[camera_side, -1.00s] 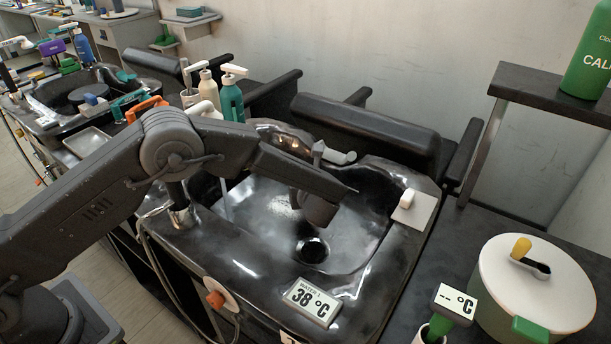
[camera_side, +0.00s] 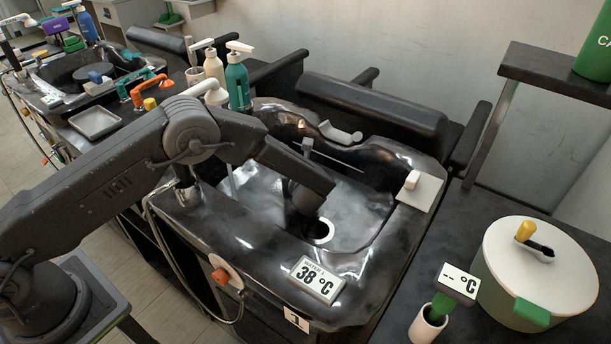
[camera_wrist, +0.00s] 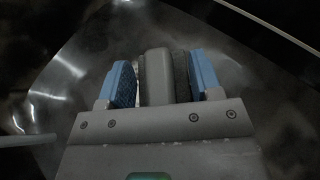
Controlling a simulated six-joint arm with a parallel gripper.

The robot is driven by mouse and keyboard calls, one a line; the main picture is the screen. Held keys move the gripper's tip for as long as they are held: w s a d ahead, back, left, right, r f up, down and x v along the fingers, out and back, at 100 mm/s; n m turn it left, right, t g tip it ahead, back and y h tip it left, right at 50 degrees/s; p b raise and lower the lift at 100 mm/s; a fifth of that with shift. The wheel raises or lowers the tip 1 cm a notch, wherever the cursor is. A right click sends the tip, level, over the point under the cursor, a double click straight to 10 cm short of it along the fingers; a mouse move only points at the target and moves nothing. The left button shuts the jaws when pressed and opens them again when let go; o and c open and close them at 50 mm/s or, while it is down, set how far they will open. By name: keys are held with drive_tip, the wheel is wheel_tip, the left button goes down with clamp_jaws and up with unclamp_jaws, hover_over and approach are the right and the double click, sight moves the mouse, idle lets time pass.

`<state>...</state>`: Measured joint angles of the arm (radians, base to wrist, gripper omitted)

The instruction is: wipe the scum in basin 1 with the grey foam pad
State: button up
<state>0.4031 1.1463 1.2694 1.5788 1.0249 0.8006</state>
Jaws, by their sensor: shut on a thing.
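Basin 1 (camera_side: 375,215) is the near glossy black basin, with a "1" tag (camera_side: 297,319) on its front. My gripper (camera_wrist: 155,78) is down inside the basin, left of and behind the round drain (camera_side: 320,232) in the side view. Its blue fingers are shut on the grey foam pad (camera_wrist: 182,78), which shows as a grey block and a darker layer between them. My arm hides the pad in the side view, and I cannot tell whether it touches the basin. Cloudy grey patches (camera_side: 262,188) show on the basin floor; I cannot tell scum from reflections.
A temperature display (camera_side: 318,281) reading 38 °C sits on the front rim. Teal (camera_side: 238,85) and cream (camera_side: 214,68) pump bottles stand behind my arm. A lidded green pot (camera_side: 535,270) stands at right.

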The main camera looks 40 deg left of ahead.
drive_tip(key=shift+a, duration=4.55)
drive_tip(key=shift+d, duration=6.6)
drive_tip(key=shift+s, duration=1.1)
drive_tip(key=shift+a, duration=6.65)
drive_tip(key=shift+d, duration=6.65)
wheel_tip(320, 180, up, 8)
